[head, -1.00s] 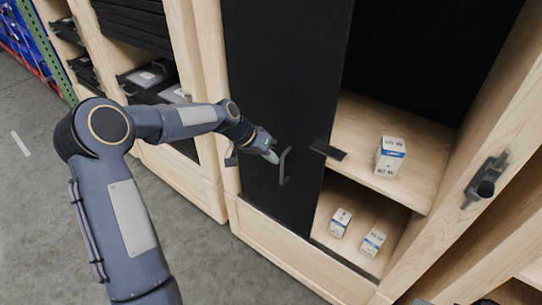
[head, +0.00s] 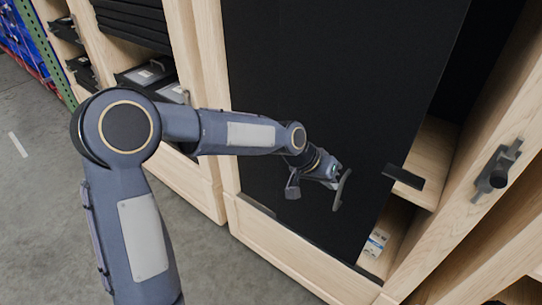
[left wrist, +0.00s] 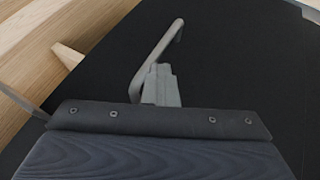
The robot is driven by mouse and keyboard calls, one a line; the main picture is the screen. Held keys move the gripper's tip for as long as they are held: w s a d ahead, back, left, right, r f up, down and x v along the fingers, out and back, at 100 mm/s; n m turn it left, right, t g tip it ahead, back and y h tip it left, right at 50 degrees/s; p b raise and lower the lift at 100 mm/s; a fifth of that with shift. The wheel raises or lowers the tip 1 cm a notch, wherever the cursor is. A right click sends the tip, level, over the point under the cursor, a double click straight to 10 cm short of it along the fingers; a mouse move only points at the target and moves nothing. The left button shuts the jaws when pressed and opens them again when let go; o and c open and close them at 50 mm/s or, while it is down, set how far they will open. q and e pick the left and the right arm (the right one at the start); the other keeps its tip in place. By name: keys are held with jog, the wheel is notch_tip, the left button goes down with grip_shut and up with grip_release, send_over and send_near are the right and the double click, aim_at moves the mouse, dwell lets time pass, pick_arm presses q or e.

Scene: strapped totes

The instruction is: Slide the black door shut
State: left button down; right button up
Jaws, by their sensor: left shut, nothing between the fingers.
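The black door (head: 310,90) covers most of the cabinet front in the head view. A gap stays open at its right side, with shelves showing behind. A grey bar handle (head: 341,190) stands on the door's face; it also shows in the left wrist view (left wrist: 158,55). My left gripper (head: 335,172) is shut and empty, at the left side of the handle. In the left wrist view its fingers (left wrist: 161,84) are closed together by the handle, seemingly touching it. My right gripper is not in view.
A black plate (head: 403,177) juts from the door's right edge. A dark latch (head: 497,165) sits on the right wooden frame. One small white-and-blue box (head: 376,243) shows on the lower shelf. Open shelving with black trays (head: 147,75) stands at the left.

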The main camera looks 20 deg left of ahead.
pick_arm(q)
jog(key=s+d, duration=0.3)
jog(key=d, duration=0.8)
jog(key=shift+s, duration=0.3)
jog(key=shift+d+r, duration=0.1)
